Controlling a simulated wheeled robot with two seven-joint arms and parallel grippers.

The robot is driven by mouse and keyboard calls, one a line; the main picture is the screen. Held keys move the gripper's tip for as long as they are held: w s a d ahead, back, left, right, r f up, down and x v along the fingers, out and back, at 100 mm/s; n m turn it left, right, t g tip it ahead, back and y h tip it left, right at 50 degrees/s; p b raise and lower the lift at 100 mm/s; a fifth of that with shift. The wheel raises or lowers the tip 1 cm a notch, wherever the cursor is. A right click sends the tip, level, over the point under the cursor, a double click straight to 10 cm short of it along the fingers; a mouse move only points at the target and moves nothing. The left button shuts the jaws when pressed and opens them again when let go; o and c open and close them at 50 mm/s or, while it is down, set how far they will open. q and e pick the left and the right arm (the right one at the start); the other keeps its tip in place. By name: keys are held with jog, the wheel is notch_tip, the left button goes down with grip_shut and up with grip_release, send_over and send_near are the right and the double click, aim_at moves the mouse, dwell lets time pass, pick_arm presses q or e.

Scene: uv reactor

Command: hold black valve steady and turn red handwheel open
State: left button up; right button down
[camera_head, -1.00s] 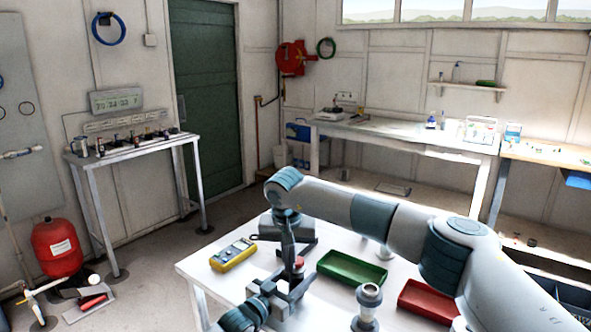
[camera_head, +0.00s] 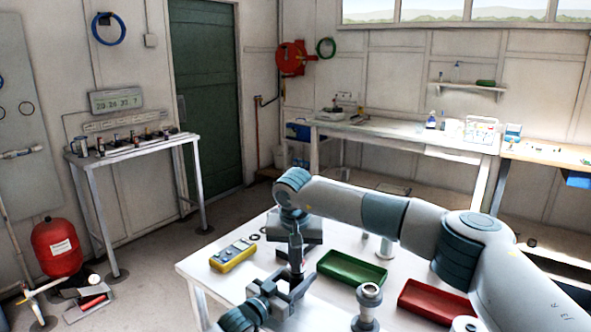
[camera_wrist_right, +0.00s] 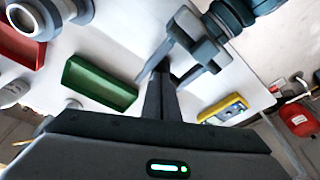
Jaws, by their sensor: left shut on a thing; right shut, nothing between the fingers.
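My left gripper (camera_head: 292,290) comes in low from the left in the head view, shut at the table's near side. The black valve cannot be made out apart from the dark jaws around it. My right gripper (camera_head: 296,268) points down from above, its fingers shut with nothing between them, right over the left jaws. The red handwheel is hidden now, behind or under the right fingers. In the right wrist view the closed right fingers (camera_wrist_right: 160,75) reach toward the left gripper (camera_wrist_right: 200,55), close beside it. I cannot tell whether they touch.
On the white table (camera_head: 205,272) lie a yellow meter (camera_head: 233,256), a green tray (camera_head: 352,269) and a red tray (camera_head: 427,301). A grey flanged fitting (camera_head: 368,305) stands between the trays, near the front. My right forearm passes above the table's right side.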

jog(key=shift+w+d, duration=0.15)
jog(key=shift+d, duration=0.6)
dwell(0.3)
jog(key=shift+s, duration=0.45)
jog(key=shift+r, duration=0.15)
jog(key=shift+w+v, duration=0.2)
jog(key=shift+v, duration=0.7)
jog(key=shift+w+v, duration=0.25)
jog(key=shift+v, duration=0.7)
jog(key=shift+w+v, duration=0.2)
jog(key=shift+v, duration=0.7)
jog(key=shift+a+r, duration=0.1)
jog(key=shift+r, duration=0.15)
jog(key=a, duration=0.2)
jog(key=w+a+r, duration=0.1)
jog(key=shift+f, duration=0.1)
jog(key=s+x, duration=0.1)
jog(key=x, duration=0.5)
jog(key=shift+s+f, duration=0.3)
jog(key=shift+f, duration=0.25)
